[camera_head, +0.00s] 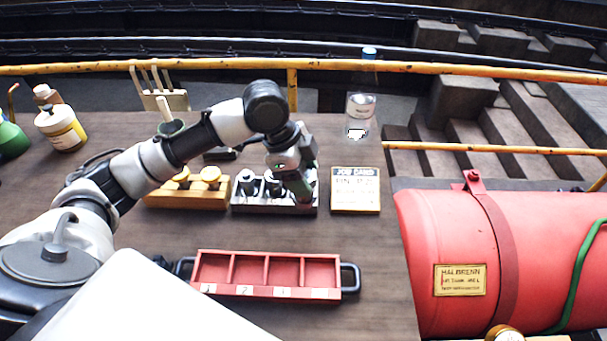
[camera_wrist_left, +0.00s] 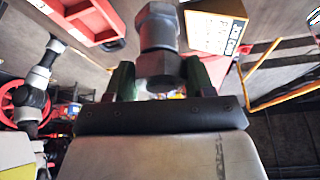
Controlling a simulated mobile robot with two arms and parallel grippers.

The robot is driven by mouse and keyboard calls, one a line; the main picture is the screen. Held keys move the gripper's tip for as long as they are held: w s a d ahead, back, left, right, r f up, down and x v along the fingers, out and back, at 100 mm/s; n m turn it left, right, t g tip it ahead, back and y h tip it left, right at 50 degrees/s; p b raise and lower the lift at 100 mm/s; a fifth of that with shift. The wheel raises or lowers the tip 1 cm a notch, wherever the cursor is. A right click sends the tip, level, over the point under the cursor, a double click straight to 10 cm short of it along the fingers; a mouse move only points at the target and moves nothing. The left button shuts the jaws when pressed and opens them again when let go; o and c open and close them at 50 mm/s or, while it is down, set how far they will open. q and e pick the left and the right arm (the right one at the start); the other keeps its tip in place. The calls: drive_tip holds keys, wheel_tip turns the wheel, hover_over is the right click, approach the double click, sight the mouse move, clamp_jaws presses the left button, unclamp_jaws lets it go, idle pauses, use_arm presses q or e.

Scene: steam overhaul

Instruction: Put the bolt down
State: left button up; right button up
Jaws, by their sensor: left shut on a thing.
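My left gripper (camera_head: 297,190) reaches over the right part of a metal rack (camera_head: 274,211) that holds several steel pieces. In the left wrist view the gripper (camera_wrist_left: 158,82) is shut on a grey steel bolt (camera_wrist_left: 158,45) with a hexagonal end, gripped between green-tinted fingers. In the head view I cannot make out the held bolt apart from the gripper and rack pieces. I cannot tell whether it touches the rack. My right gripper is not in view.
A wooden block with yellow knobs (camera_head: 187,200) stands left of the rack, a job card (camera_head: 355,190) right of it. A red compartment tray (camera_head: 268,291) lies in front. A clear bottle (camera_head: 361,110) stands behind. A red boiler (camera_head: 500,260) is beyond the table's right edge.

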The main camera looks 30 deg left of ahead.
use_arm(q)
drive_tip(key=w+a+f, duration=0.1)
drive_tip(key=w+f, duration=0.1)
drive_tip(key=w+a+f+p, duration=0.1)
drive_tip(key=w+f, duration=0.1)
drive_tip(key=f, duration=0.1)
drive_tip(key=w+a+f+p, duration=0.1)
drive_tip(key=w+a+f, duration=0.1)
drive_tip(key=w+f, duration=0.1)
drive_tip(key=shift+f, duration=0.25)
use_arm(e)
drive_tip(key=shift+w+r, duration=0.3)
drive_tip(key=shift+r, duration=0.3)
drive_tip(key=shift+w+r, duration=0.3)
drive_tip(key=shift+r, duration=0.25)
use_arm(q)
drive_tip(key=o, duration=1.2)
drive_tip(key=shift+s+f, duration=0.1)
drive_tip(key=shift+f, duration=0.05)
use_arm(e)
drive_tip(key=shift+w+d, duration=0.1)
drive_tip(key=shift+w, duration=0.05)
use_arm(q)
drive_tip(key=b+v, duration=0.1)
drive_tip(key=v, duration=1.1)
drive_tip(key=shift+d+b, duration=0.1)
drive_tip(key=shift+b, duration=0.2)
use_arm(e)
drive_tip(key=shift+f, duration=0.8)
